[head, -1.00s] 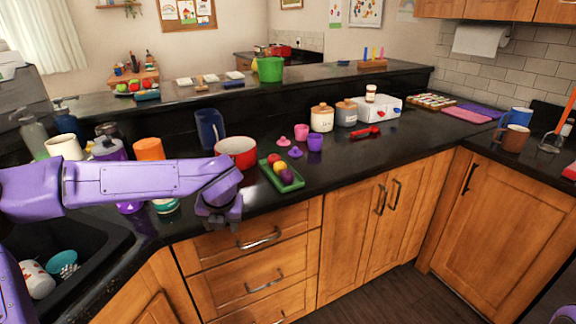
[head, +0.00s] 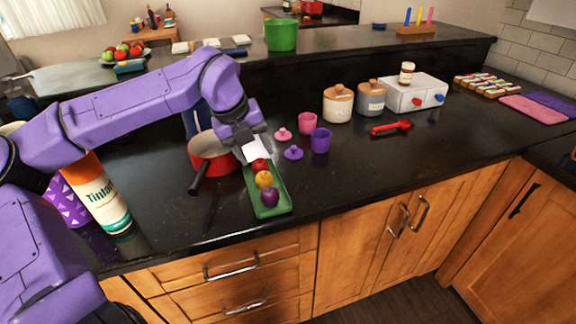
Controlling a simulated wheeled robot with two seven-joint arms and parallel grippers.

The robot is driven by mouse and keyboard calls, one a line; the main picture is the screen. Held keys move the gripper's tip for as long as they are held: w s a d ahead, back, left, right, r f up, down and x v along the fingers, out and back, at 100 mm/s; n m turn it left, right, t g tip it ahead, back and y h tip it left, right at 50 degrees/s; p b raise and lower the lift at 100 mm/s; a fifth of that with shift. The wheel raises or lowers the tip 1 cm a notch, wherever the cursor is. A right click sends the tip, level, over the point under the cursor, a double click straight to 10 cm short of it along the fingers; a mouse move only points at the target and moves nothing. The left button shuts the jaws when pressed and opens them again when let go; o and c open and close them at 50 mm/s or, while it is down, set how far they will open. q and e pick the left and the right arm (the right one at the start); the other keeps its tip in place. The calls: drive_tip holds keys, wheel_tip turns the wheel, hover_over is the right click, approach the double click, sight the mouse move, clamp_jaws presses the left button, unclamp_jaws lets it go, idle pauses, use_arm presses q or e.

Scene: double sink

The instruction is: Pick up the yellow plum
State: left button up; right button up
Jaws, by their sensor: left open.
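The yellow plum (head: 264,179) lies in a green tray (head: 275,211) on the black counter, between a red fruit (head: 260,165) and a dark purple one (head: 269,197). My left gripper (head: 256,151) is above the far end of the tray, near the red fruit, with pale fingers pointing down. It is open and apart from the yellow plum. Its fingers partly hide the tray's far end. My right gripper is not in view.
A red pot (head: 208,150) with a dark handle stands left of the tray. Pink (head: 307,122) and purple (head: 320,140) cups with loose lids stand to the right. A spray can (head: 97,195) is at left.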

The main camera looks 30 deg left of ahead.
sight(262, 175)
use_arm(q)
drive_tip(key=f, duration=0.2)
drive_tip(key=shift+s+f, duration=0.3)
drive_tip(key=shift+f, duration=0.1)
drive_tip(key=shift+s+d+f+p, duration=0.1)
drive_tip(key=shift+s+f+p, duration=0.1)
drive_tip(key=shift+s, duration=0.2)
drive_tip(key=shift+s+f+p, duration=0.1)
drive_tip(key=shift+s+p, duration=0.1)
drive_tip(key=shift+s, duration=0.2)
drive_tip(key=w+f, duration=0.2)
drive_tip(key=f, duration=0.1)
drive_tip(key=w+f, duration=0.2)
drive_tip(key=shift+d+f+p, duration=0.1)
drive_tip(key=shift+d+p, duration=0.1)
drive_tip(key=shift+p, duration=0.15)
drive_tip(key=shift+d+f, duration=0.15)
drive_tip(key=shift+s+d, duration=0.1)
drive_tip(key=shift+s, duration=0.05)
drive_tip(key=shift+s+r, duration=0.25)
drive_tip(key=shift+s, duration=0.05)
drive_tip(key=shift+c, duration=0.4)
drive_tip(key=shift+a, duration=0.35)
drive_tip(key=c, duration=0.6)
drive_tip(key=shift+d+f, duration=0.1)
drive_tip(key=shift+d, duration=0.05)
drive_tip(key=shift+c, duration=0.2)
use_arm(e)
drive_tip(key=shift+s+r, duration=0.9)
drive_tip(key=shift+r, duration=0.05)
